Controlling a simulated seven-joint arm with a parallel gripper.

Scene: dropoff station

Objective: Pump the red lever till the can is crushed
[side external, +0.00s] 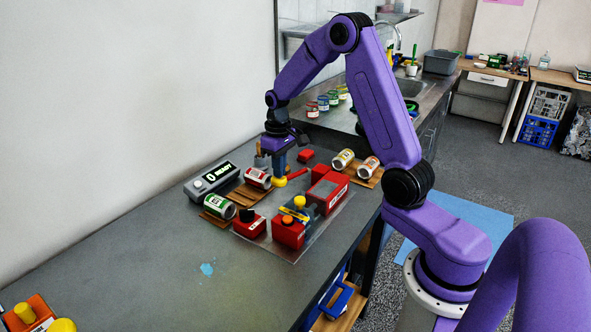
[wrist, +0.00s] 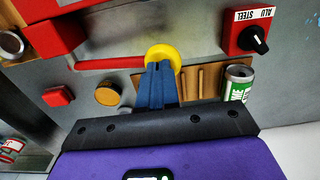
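The red lever (wrist: 110,64) is a slim rod running from a red metal block (wrist: 55,33) to a round yellow knob (wrist: 163,54). In the side view the lever (side external: 298,174) sticks out to the left from the red machine (side external: 329,188), low over the table. My gripper (wrist: 160,66) has its blue fingers together, pointing down at the knob; they look narrower than the knob and not around it. Whether they touch it I cannot tell. In the side view my gripper (side external: 279,176) is right above the knob. No can shows inside the machine, whose inside is hidden.
A red can (side external: 258,178) and a green can (side external: 219,206) lie on wooden racks at left, near a grey display (side external: 212,181) reading "0 READY". Two more cans (side external: 343,159) lie at right. Red control boxes (side external: 288,233) stand in front. The front-left table is mostly clear.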

